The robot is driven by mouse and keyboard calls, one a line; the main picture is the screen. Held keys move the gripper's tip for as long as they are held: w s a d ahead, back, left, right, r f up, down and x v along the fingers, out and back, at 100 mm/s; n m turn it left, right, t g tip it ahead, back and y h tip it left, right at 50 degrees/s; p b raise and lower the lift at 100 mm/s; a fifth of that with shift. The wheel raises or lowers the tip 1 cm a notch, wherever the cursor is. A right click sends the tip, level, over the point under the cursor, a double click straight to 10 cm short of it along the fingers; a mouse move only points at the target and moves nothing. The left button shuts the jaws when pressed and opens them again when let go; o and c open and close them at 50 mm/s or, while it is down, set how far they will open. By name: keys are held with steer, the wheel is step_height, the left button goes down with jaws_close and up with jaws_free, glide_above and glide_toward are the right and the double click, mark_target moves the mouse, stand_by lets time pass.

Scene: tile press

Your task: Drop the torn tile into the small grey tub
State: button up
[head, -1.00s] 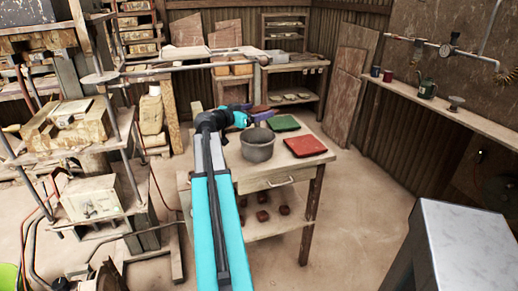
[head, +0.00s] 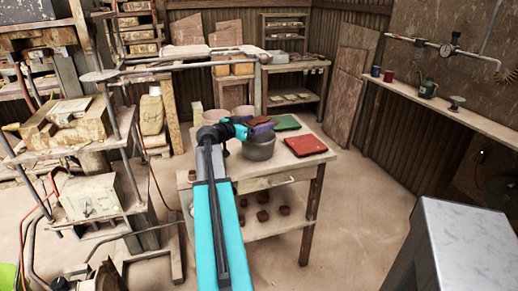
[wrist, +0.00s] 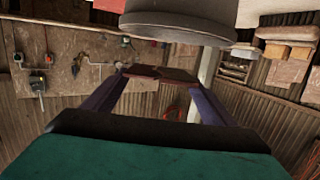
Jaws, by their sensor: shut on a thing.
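My gripper (head: 262,123) is shut on a flat brown-red tile (head: 257,119) and holds it up above the small grey tub (head: 258,149) on the wooden table. In the head view the gripper and tile hide much of the tub's opening. In the wrist view the tile (wrist: 165,74) sits between the two purple fingers. That view looks upside down, and the grey tub (wrist: 180,30) fills its top middle, with its rim close to the tile. A tear in the tile is too small to make out.
A green tray (head: 286,122) and a red tray (head: 306,145) lie on the table (head: 288,172) right of the tub. Pale tubs (head: 243,109) stand behind. Several brown pieces (head: 263,216) lie on the lower shelf.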

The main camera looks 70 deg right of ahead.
steer(key=shift+f, duration=0.25)
steer(key=o, duration=1.3)
steer(key=shift+o, duration=0.2)
steer(key=shift+a, duration=0.15)
steer(key=b+v, duration=0.2)
steer(key=v, duration=1.1)
steer(key=shift+a+b, duration=0.25)
steer(key=shift+b, duration=0.05)
steer(key=shift+w, duration=0.15)
